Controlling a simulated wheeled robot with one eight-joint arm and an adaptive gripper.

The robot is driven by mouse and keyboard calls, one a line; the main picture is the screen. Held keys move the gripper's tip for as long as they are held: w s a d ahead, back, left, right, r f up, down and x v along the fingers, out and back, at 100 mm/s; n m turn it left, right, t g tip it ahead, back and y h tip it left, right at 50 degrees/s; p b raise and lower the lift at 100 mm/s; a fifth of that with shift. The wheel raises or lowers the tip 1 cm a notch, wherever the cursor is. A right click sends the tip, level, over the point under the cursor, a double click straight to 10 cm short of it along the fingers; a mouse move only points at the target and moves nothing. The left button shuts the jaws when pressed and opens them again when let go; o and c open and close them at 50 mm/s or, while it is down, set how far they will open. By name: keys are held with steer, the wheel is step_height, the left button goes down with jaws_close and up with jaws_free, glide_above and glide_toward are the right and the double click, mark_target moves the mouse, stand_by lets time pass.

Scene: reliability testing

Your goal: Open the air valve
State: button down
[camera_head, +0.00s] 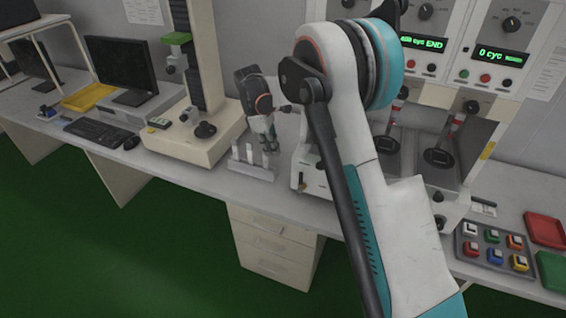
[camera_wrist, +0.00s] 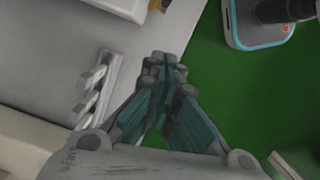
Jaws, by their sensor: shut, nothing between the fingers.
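My gripper (camera_head: 269,147) is above the bench, just over a small rack with upright white pieces. In the wrist view its fingers (camera_wrist: 167,66) are shut together with nothing between them. A small brass-coloured fitting (camera_head: 302,182) on the front of the white machine, right of the rack, may be the air valve. A similar yellowish and red part (camera_wrist: 157,5) shows at the top edge of the wrist view, apart from the fingers. I cannot tell its handle position.
The rack (camera_head: 250,170) stands near the bench's front edge, left of the white machine (camera_head: 312,178). A testing column (camera_head: 200,140) stands farther left. My arm hides part of the machines. A button box (camera_head: 492,247) and red tray (camera_head: 545,230) lie at right. Green floor is open in front.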

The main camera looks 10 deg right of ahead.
mark_target(301, 183)
steer(key=s+d+f+b, duration=0.2)
steer(key=d+f, duration=0.3)
steer(key=f, duration=0.5)
steer(key=shift+d+f+b, duration=0.15)
steer(key=shift+d+b, duration=0.15)
steer(key=shift+b, duration=0.45)
steer(key=shift+s+d+r+t+y, duration=0.2)
steer(key=shift+s+d+y, duration=0.1)
steer(key=shift+s+d, duration=0.15)
steer(key=shift+s+d+r+t+y, duration=0.2)
steer(key=shift+s+d+y, duration=0.1)
steer(key=shift+d, duration=0.25)
